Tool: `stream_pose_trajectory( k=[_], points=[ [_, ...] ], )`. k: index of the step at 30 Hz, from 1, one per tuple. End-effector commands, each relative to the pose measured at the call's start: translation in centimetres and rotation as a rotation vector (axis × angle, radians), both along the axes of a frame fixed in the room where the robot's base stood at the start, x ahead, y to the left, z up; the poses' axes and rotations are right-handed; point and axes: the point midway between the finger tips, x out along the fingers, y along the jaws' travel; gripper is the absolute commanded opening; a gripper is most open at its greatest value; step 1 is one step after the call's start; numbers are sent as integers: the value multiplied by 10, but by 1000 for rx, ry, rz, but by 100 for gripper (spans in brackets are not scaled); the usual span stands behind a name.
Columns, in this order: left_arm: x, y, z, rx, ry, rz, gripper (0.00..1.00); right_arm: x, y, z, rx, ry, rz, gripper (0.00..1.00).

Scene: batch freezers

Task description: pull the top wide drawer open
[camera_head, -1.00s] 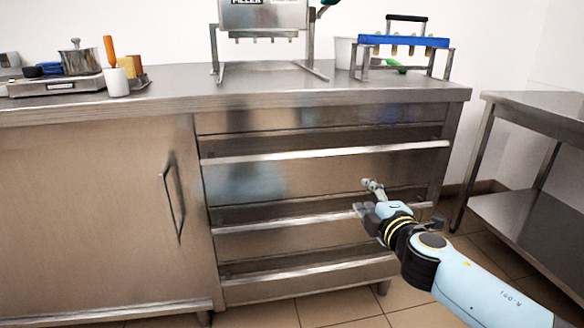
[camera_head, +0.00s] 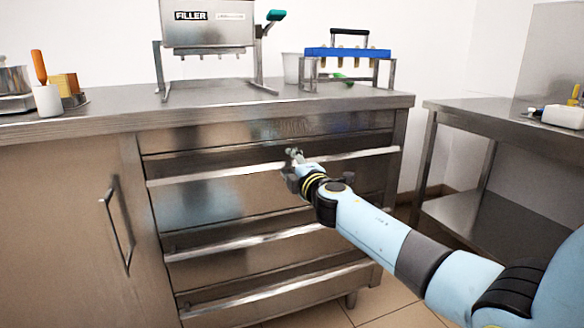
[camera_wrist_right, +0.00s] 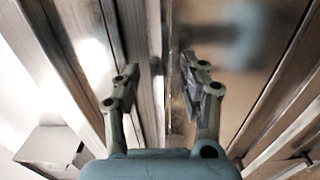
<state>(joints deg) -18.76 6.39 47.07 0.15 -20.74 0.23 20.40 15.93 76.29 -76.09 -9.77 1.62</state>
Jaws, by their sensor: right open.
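The top wide drawer has a long bright metal pull rail (camera_head: 215,175) along the steel cabinet, just under the counter's apron. My right gripper (camera_head: 293,158) is at this rail, a little right of its middle. In the right wrist view my right gripper (camera_wrist_right: 163,85) is open, with a finger on each side of the long metal strip (camera_wrist_right: 152,60) that runs between them. I cannot tell whether the fingers touch it. The drawer looks closed. My left gripper is not in view.
Two lower drawer rails (camera_head: 240,243) run below. A cupboard door with a handle (camera_head: 120,225) is at the left. The counter (camera_head: 110,118) holds a filler machine (camera_head: 208,30) and a blue-topped rack (camera_head: 347,53). A steel side table (camera_head: 480,120) stands right, with open floor between.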

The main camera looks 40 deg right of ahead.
Motion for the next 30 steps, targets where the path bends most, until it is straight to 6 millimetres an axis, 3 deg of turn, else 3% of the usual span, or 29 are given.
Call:
stream_pose_trajectory(
  k=[7, 17, 30],
  points=[
    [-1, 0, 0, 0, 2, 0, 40, 1, 0, 0, 0, 1, 0, 42],
    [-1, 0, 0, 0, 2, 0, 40, 1, 0, 0, 0, 1, 0, 0],
    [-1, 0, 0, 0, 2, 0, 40, 0, 0, -1, 0, 1, 0, 0]
  ],
)
